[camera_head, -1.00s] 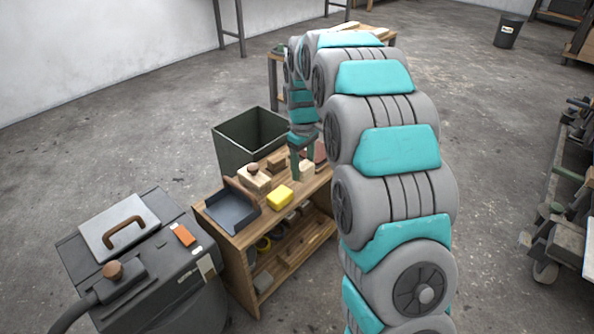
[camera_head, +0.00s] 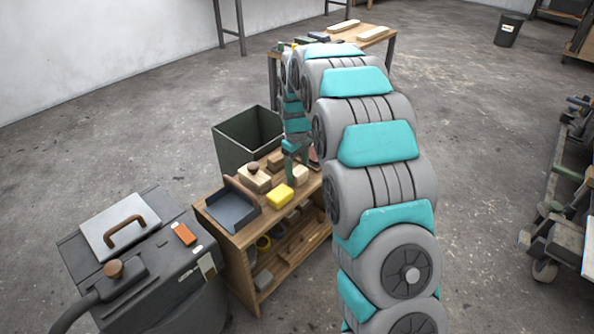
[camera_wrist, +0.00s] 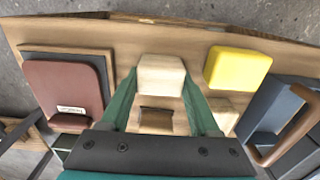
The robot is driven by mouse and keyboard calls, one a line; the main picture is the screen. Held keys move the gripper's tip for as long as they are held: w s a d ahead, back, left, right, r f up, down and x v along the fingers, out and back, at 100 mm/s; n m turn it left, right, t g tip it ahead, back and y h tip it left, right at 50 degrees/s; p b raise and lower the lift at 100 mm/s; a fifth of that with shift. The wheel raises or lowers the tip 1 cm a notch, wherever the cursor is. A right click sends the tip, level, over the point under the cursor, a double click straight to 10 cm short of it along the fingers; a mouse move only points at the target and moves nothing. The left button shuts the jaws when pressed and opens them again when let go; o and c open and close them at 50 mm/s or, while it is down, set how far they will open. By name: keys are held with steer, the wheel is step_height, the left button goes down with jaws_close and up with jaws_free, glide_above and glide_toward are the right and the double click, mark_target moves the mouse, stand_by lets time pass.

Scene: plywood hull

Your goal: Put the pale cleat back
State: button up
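The pale cleat (camera_wrist: 162,75) is a light wooden block between the two green fingers of my gripper (camera_wrist: 161,78) in the wrist view. The fingertips lie against its two sides. In the head view the pale cleat (camera_head: 300,174) shows just right of the near finger of my gripper (camera_head: 293,172), low over the bench top; the arm hides the far side. I cannot tell whether its underside touches the bench.
A red-brown pad (camera_wrist: 62,85) lies left in the wrist view. A dark green bin (camera_head: 232,150) stands behind the bench.

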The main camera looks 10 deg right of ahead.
mark_target(297, 169)
steer(key=o, duration=0.4)
steer(key=shift+o, duration=0.2)
step_height(297, 169, up, 12)
steer(key=shift+r, duration=0.15)
steer(key=s+r+m, duration=0.3)
steer(key=s, duration=1.6)
steer(key=s+f+m+g, duration=0.1)
steer(key=s+f+m, duration=0.1)
steer(key=s, duration=1)
steer(key=s+f+m, duration=0.2)
steer(key=s+f, duration=0.1)
steer(key=s, duration=1)
steer(key=shift+d+f+g, duration=0.2)
steer(key=shift+f+g, duration=0.15)
steer(key=shift+g, duration=0.05)
